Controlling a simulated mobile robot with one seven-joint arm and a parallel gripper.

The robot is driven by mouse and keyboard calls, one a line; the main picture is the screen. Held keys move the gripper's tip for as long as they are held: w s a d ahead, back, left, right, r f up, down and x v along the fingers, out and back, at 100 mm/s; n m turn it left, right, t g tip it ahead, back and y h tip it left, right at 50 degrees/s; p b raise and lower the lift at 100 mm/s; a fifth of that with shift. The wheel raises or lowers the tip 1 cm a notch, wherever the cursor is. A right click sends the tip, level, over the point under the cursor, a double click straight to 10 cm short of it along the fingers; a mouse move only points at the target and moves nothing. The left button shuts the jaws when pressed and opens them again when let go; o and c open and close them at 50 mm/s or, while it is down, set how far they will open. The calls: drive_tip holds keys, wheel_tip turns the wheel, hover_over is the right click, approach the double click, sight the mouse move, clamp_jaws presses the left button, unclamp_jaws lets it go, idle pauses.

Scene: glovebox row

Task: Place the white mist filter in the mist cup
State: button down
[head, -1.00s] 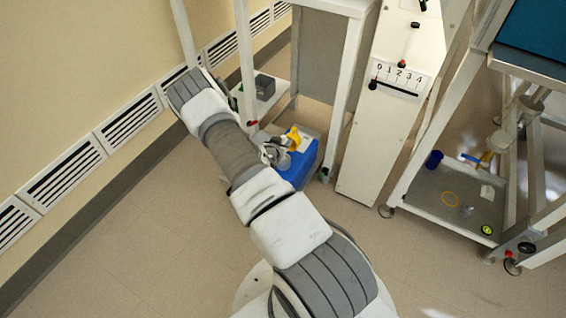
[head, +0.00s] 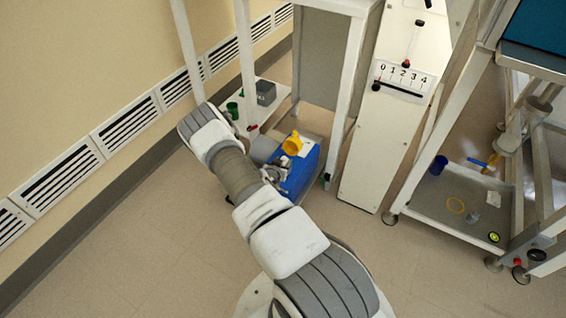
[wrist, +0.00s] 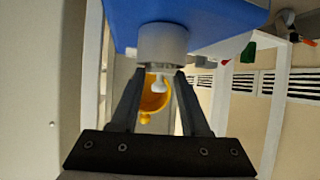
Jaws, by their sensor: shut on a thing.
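My gripper (wrist: 160,74) points at the blue box in the wrist view, with its two dark fingers close together. Their tips meet a pale grey-white cylinder (wrist: 162,42), with a small white knob below it between the fingers; I take this for the white mist filter. A yellow cup (wrist: 155,100) shows behind the fingers, partly hidden by them. In the head view the yellow cup (head: 292,145) sits tilted at the blue box (head: 300,175). My gripper (head: 274,174) is just in front of it, and the held thing is too small to make out there.
A low shelf (head: 262,112) with a green cup (head: 233,110) and a grey box (head: 265,92) stands behind. White frame legs and a panel (head: 385,140) rise close by. At right, a cart tray (head: 440,205) holds a blue cup (head: 439,165). Floor at left is free.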

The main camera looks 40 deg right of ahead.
drive_tip(key=shift+c, duration=2)
unclamp_jaws()
drive_tip(key=shift+f, duration=0.1)
